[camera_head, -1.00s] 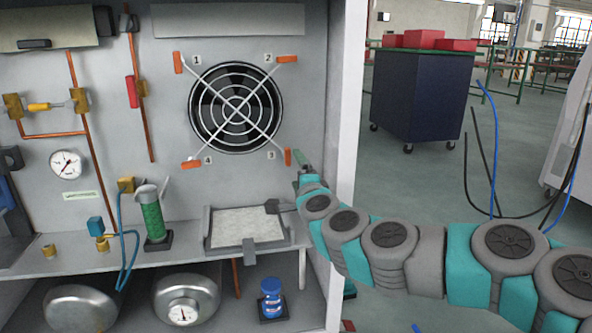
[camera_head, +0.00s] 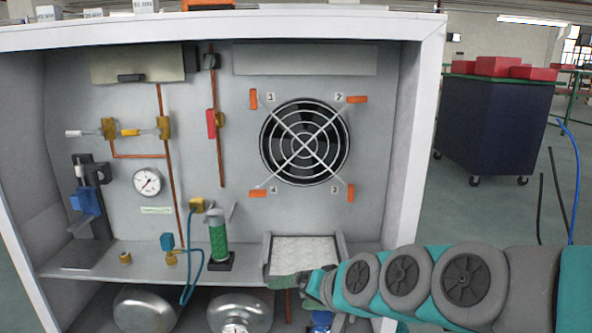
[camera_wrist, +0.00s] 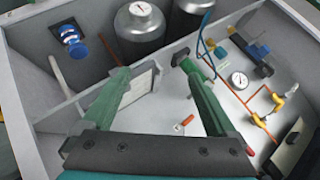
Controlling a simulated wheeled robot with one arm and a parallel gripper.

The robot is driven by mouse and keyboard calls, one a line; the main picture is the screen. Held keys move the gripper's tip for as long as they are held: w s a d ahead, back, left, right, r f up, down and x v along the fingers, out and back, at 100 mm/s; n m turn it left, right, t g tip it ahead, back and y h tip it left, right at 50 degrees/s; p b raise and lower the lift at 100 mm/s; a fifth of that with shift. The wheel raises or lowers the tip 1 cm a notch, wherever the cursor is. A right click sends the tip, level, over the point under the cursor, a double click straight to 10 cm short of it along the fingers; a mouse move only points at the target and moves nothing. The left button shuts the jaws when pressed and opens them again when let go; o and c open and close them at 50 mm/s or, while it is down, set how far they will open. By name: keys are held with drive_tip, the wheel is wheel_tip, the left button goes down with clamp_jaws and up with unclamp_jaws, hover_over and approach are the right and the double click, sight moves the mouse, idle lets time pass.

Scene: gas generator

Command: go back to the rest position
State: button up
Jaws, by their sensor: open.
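My gripper (camera_head: 303,281) is in front of the lower right of the open cabinet, over the front edge of the white panel in its grey frame (camera_head: 306,249). In the wrist view my gripper (camera_wrist: 153,70) shows two green fingers spread apart with nothing held between them. The fan (camera_head: 305,142) sits on the back wall above, with an orange clip (camera_head: 351,193) marked 3 at its lower right. My arm comes in from the right and hides part of the shelf and the lower compartment.
A green cylinder (camera_head: 218,240) stands on the shelf (camera_head: 90,262) left of the panel. The cabinet's right side wall (camera_head: 412,150) is close to my arm. A dark cart (camera_head: 492,125) stands behind at right, with open floor around it.

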drive_tip(key=s+d+f+n+g+h+p, duration=0.1)
drive_tip(key=s+d+f+g+h, duration=0.1)
drive_tip(key=s+d, duration=0.5)
drive_tip(key=s+d+f+n+g+h+p, duration=0.1)
drive_tip(key=s+d+g+h, duration=0.3)
drive_tip(key=s, duration=1.6)
drive_tip(key=d+f+g+p, duration=0.1)
drive_tip(key=d+g, duration=0.2)
drive_tip(key=shift+d+f+g+h, duration=0.3)
drive_tip(key=shift+d+h, duration=0.1)
drive_tip(key=shift+w, duration=0.1)
